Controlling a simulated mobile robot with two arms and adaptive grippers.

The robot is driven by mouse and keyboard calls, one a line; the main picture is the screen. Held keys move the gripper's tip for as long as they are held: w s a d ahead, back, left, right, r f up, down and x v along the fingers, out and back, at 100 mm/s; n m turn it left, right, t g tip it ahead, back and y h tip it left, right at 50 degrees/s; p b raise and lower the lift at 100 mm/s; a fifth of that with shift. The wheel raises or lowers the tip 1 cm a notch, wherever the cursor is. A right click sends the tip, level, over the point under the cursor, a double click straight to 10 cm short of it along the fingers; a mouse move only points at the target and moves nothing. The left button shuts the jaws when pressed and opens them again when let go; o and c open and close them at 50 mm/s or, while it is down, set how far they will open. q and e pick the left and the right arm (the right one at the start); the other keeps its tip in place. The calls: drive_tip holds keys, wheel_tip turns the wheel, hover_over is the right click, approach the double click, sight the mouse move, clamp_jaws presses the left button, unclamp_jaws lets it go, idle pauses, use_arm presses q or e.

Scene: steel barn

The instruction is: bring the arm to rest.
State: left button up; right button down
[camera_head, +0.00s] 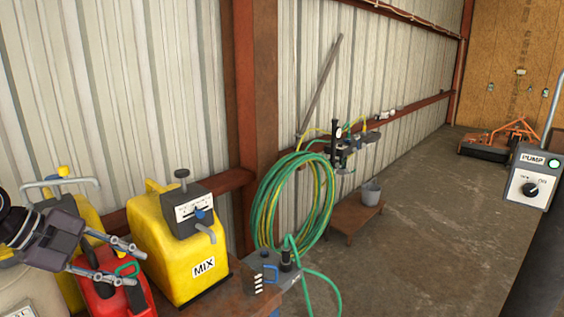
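My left gripper (139,268) comes in from the lower left of the head view. Its two fingers point right and are spread apart. They are in front of or over a red can (108,298) with a green part on top; I cannot tell whether they touch it. I see nothing held between the fingers. My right gripper is not in view.
A yellow MIX container (178,253) with a grey top and spout stands just right of my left gripper. Green and yellow hose (262,205) hangs on the wall beyond it. A PUMP switch box (530,180) is at right. The concrete floor between is largely clear.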

use_arm(q)
drive_tip(key=s+a+f+n+t+y, duration=0.2)
drive_tip(key=a+f+n+t+y, duration=0.15)
drive_tip(key=f+n, duration=0.55)
drive_tip(key=s+a+f+n+t+y, duration=0.2)
drive_tip(key=f+n+t+y, duration=0.4)
drive_tip(key=f, duration=0.5)
drive_tip(key=s+d+f+n+g, duration=0.5)
drive_tip(key=s+f+g, duration=0.2)
drive_tip(key=s+f, duration=0.3)
drive_tip(key=s+d+f+g+h, duration=0.3)
drive_tip(key=s+d+g, duration=0.1)
drive_tip(key=s+d, duration=0.75)
drive_tip(key=s+f+g+b, duration=0.25)
drive_tip(key=f+b, duration=0.45)
drive_tip(key=f, duration=2.5)
drive_tip(key=s+a+f+b, duration=0.1)
drive_tip(key=s+f+b, duration=0.2)
drive_tip(key=s+f, duration=0.6)
drive_tip(key=s+a+f+b, duration=0.1)
drive_tip(key=s+f+b, duration=0.1)
drive_tip(key=s+f, duration=0.6)
wheel_tip(320, 180, down, 6)
drive_tip(key=shift+s+a+r+g+b, duration=0.1)
drive_tip(key=shift+s+a+g+b, duration=0.3)
